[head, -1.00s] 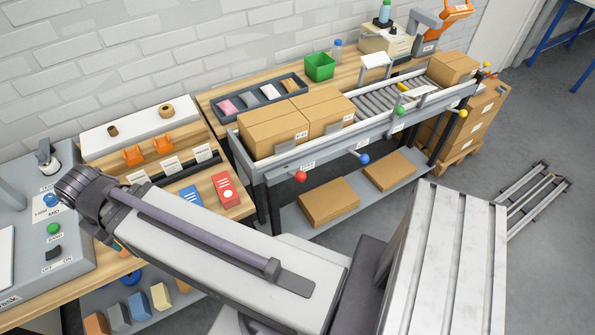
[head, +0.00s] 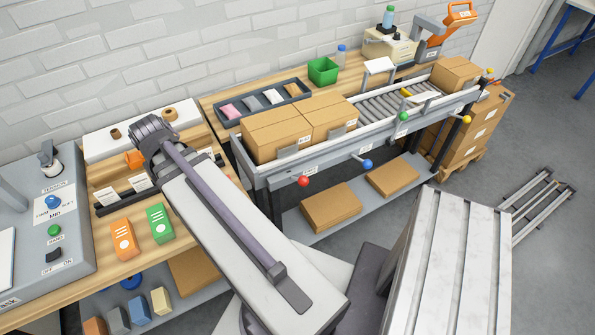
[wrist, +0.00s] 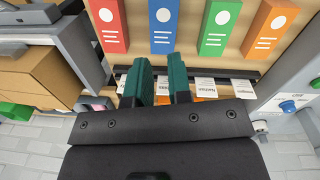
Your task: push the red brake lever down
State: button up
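The red brake lever shows as a red ball knob (head: 303,181) on a short rod at the front left of the conveyor (head: 262,184). It stands out from the conveyor's front side, below the cardboard boxes. I cannot make it out in the wrist view. My gripper (wrist: 160,76) shows in the wrist view as two teal fingers, apart with nothing between them. It is over the wooden bench, near the label strip and the coloured binders. In the head view my wrist hides the fingers, left of the red knob and well apart from it.
Other knobs stand along the conveyor: blue (head: 367,163), green (head: 403,116) and yellow (head: 466,119). An orange binder (head: 123,239) and a green binder (head: 159,223) stand on the bench. A control panel (head: 73,262) is at left. Cardboard boxes (head: 330,116) sit on the conveyor.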

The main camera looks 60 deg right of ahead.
jog(key=s+d+m, duration=0.2)
jog(key=d, duration=0.2)
jog(key=s+d+m+g, duration=0.1)
jog(key=d+m, duration=0.1)
jog(key=d, duration=0.3)
jog(key=s+d+m, duration=0.2)
jog(key=d, duration=0.3)
jog(key=shift+s+d+f+h, duration=0.15)
jog(key=shift+s+f+h, duration=0.05)
jog(key=shift+s+h, duration=0.2)
jog(key=c, duration=0.3)
jog(key=s+d+m, duration=0.1)
jog(key=d, duration=0.1)
jog(key=s+d+m+g, duration=0.1)
jog(key=m, duration=0.1)
jog(key=s+d+m, duration=0.1)
jog(key=s+d, duration=0.1)
jog(key=shift+d+r+g+b, duration=0.1)
jog(key=shift+d+g+b, duration=0.2)
jog(key=shift+d, duration=0.05)
grip_shut()
jog(key=s+d+r+m+g, duration=0.1)
jog(key=s+d+m, duration=0.3)
jog(key=m, duration=0.5)
jog(key=shift+s+d+m+g, duration=0.35)
jog(key=shift+m+g, duration=0.05)
jog(key=shift+g, duration=0.2)
